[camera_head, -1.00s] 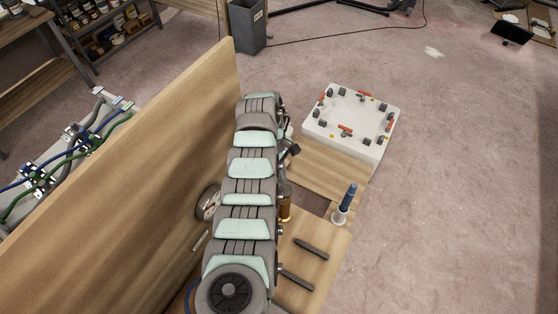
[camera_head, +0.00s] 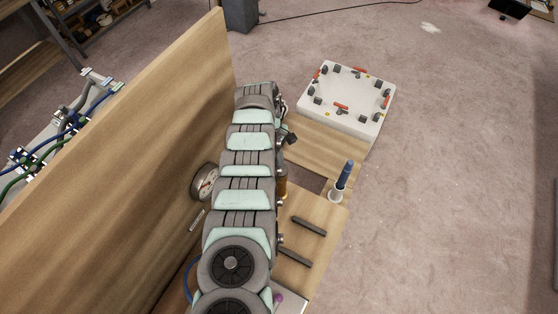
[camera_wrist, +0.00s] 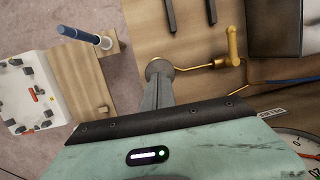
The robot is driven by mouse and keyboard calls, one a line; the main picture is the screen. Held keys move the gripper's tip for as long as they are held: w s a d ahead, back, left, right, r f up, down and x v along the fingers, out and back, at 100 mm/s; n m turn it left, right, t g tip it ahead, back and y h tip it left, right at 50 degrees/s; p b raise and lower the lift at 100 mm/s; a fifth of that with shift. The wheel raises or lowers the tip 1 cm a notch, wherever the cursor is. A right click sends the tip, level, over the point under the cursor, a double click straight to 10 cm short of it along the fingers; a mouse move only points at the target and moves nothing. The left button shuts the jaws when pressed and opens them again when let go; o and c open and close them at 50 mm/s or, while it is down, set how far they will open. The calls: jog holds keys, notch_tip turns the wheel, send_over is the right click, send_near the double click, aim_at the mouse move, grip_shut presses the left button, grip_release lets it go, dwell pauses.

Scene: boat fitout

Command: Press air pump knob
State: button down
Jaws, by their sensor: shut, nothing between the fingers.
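My gripper (camera_wrist: 157,88) shows in the wrist view as a narrow grey pair of fingers, shut and empty. Its tips lie at or just over a round grey knob-like disc (camera_wrist: 159,67), which looks like the air pump knob. I cannot tell whether they touch it. A thin brass pipe runs right from the disc to a yellow valve handle (camera_wrist: 233,46). In the head view my arm hides the gripper and the disc. A brass cylinder (camera_head: 282,184) partly shows beside the arm.
A tall wooden panel (camera_head: 110,150) with a round gauge (camera_head: 206,182) stands left of my arm. A blue-handled tool (camera_head: 345,175) stands upright in a white holder. Two dark bars (camera_head: 309,226) lie on the wooden base. A white box (camera_head: 345,98) with red-handled clamps sits at the far end.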

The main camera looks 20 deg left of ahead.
notch_tip(320, 180, down, 4)
jog(key=shift+r+b, duration=0.25)
jog(key=shift+b, duration=0.75)
jog(key=shift+r, duration=0.1)
jog(key=v, duration=1.4)
jog(key=shift+w+r+p, duration=0.15)
jog(key=shift+p, duration=0.2)
jog(key=shift+r, duration=0.1)
